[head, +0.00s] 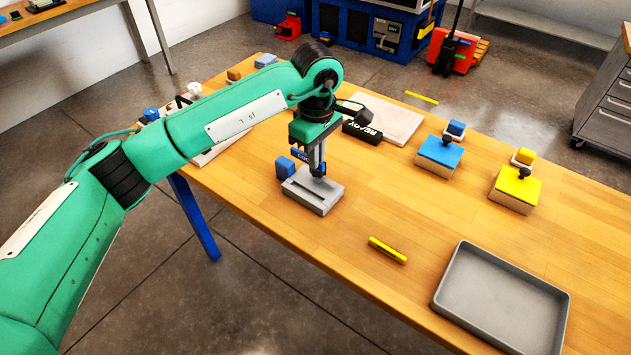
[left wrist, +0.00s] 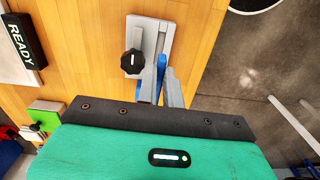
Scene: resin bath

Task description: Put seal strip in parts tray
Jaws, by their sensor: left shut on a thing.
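A thin yellow strip with dark marks (head: 388,250) lies on the table between the slotted block and the tray. I take it for the seal strip, but cannot be sure. The parts tray (head: 439,301) is grey, shallow and looks empty, at the front right. My right gripper is not in view.
A blue block (head: 285,167) stands at the slotted block's left. A black READY sign (head: 362,132) and a pale slab (head: 388,121) lie behind. A blue-topped block (head: 439,152) and a yellow-topped block (head: 516,188) stand at right. The table between the strip and tray is clear.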

